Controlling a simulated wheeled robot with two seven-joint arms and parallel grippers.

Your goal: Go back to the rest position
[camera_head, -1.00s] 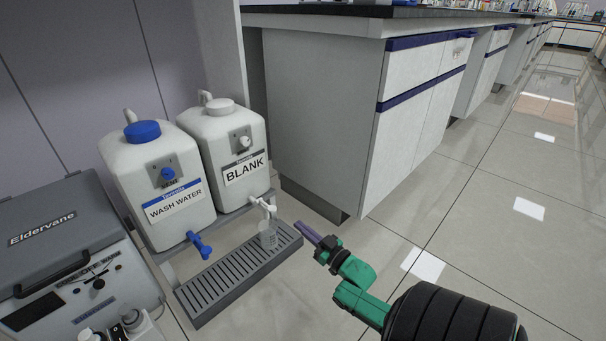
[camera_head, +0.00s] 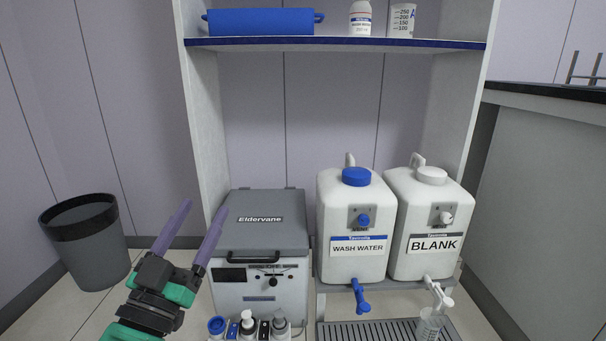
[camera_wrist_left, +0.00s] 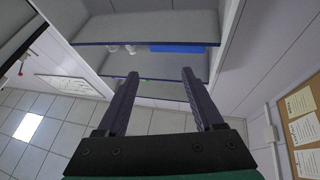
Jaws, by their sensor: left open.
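My left gripper (camera_head: 202,210) is at the lower left of the head view. Its two purple fingers are spread apart and point up, with nothing between them. It is in front of and left of the grey Eldervane box. In the left wrist view the gripper (camera_wrist_left: 160,73) also shows parted, empty fingers, with shelves beyond them. My right gripper is not in the head view.
A WASH WATER canister (camera_head: 352,230) and a BLANK canister (camera_head: 405,238) stand right of the Eldervane box (camera_head: 258,235). A clear beaker (camera_head: 430,325) is under the BLANK tap. A shelf (camera_head: 335,44) spans above, and a grey bin (camera_head: 95,255) stands left.

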